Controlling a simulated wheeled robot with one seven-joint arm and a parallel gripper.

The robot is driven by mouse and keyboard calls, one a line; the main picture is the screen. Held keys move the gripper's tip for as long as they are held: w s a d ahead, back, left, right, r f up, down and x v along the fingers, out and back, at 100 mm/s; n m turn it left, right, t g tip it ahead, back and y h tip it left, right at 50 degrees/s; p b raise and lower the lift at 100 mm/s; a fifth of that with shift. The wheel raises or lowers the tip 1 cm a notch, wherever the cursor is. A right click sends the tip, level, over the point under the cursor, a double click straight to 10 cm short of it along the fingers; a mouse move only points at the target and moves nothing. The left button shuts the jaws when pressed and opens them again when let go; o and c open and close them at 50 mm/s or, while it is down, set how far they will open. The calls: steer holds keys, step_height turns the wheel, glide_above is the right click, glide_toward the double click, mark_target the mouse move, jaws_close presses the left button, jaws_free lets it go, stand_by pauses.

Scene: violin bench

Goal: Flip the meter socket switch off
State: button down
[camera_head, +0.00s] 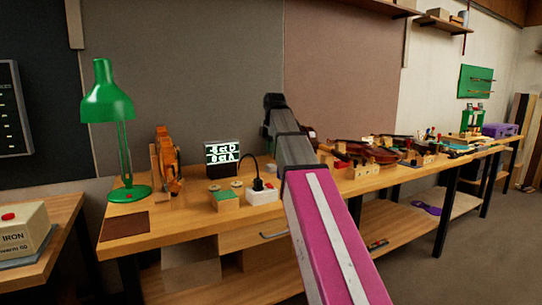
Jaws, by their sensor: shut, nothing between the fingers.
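The meter (222,153) is a small dark box with a lit display of white-green characters, standing on the wooden bench against the wall. A black cable runs from near it to a black plug in a white socket block (263,196) in front and to the right. My arm reaches up from the lower right. My gripper (274,101) is its dark far end, shut and empty, appearing above and beyond the socket against the wall. Its fingers are hard to make out.
A green lamp (108,101) and an upright violin body (167,164) stand further left. Violins (355,151) and small parts crowd the bench to the right. A brown mat (125,225) lies at the front left.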

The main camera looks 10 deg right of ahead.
mark_target(269, 184)
steer(key=shift+s+a+r, duration=0.1)
steer(key=shift+s+r, duration=0.05)
stand_by(0.6)
steer(key=f, duration=0.4)
steer(key=w+f, duration=0.1)
steer(key=f, duration=0.9)
steer(key=shift+w+a, duration=0.25)
steer(key=shift+w, duration=0.05)
steer(key=shift+w+f, duration=0.1)
steer(key=shift+f, duration=0.25)
steer(key=shift+s+f, duration=0.1)
steer(key=shift+s, duration=0.1)
